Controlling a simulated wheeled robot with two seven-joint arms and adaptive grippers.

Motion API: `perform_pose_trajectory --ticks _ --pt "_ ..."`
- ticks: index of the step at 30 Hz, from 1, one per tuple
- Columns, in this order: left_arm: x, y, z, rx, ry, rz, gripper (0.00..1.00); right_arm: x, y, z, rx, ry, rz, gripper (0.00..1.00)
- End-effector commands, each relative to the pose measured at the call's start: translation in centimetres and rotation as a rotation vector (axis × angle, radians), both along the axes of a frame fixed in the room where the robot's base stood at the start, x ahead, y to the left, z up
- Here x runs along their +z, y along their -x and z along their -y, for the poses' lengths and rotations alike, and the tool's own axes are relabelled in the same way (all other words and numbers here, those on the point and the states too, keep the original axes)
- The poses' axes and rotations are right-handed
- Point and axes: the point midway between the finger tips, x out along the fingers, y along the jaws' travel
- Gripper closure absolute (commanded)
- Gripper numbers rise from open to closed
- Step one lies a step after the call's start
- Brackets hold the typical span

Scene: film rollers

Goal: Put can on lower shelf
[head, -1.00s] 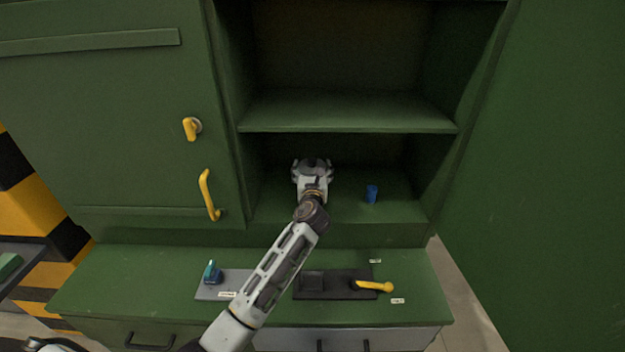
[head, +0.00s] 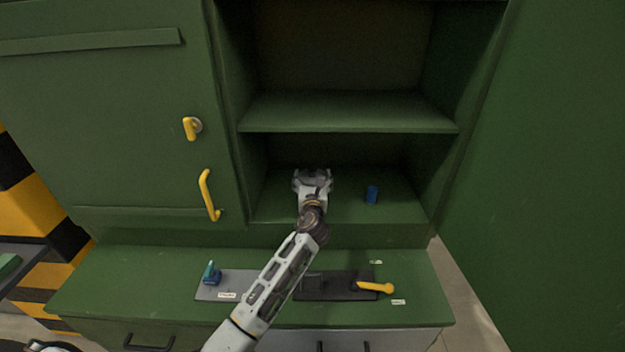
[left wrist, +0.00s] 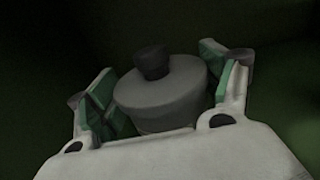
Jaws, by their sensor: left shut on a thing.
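My left gripper (head: 312,177) reaches into the lower compartment of the green cabinet, over the lower shelf (head: 345,212). In the left wrist view my left gripper (left wrist: 172,85) has its green-padded fingers on both sides of a grey can (left wrist: 165,92) with a dark round cap, shut on it. In the head view the gripper mostly hides the can. I cannot tell whether the can touches the shelf. My right gripper is not in view.
The upper shelf (head: 345,112) is empty and overhead. A closed door with a yellow handle (head: 208,195) is at left. The ledge in front holds a teal-and-blue item (head: 211,273) and a yellow-handled tool (head: 375,287).

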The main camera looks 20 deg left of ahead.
Motion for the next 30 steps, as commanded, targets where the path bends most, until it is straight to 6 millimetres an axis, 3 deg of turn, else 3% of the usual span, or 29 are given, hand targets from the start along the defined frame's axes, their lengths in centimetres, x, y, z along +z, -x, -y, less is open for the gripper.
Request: perform_pose_trajectory --ticks 5,6,10,30 --pt "-0.22 -0.02 -0.01 0.000 -0.002 0.002 0.62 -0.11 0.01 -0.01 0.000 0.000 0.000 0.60" --pt "-0.31 -0.01 0.00 0.000 -0.002 -0.001 0.18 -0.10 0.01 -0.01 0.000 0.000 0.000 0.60" --pt "-0.28 0.00 0.00 0.000 -0.001 0.000 0.01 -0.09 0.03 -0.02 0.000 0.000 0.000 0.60" --pt "0.00 0.68 0.23 -0.001 -0.001 0.001 0.00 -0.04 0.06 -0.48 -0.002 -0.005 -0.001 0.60"
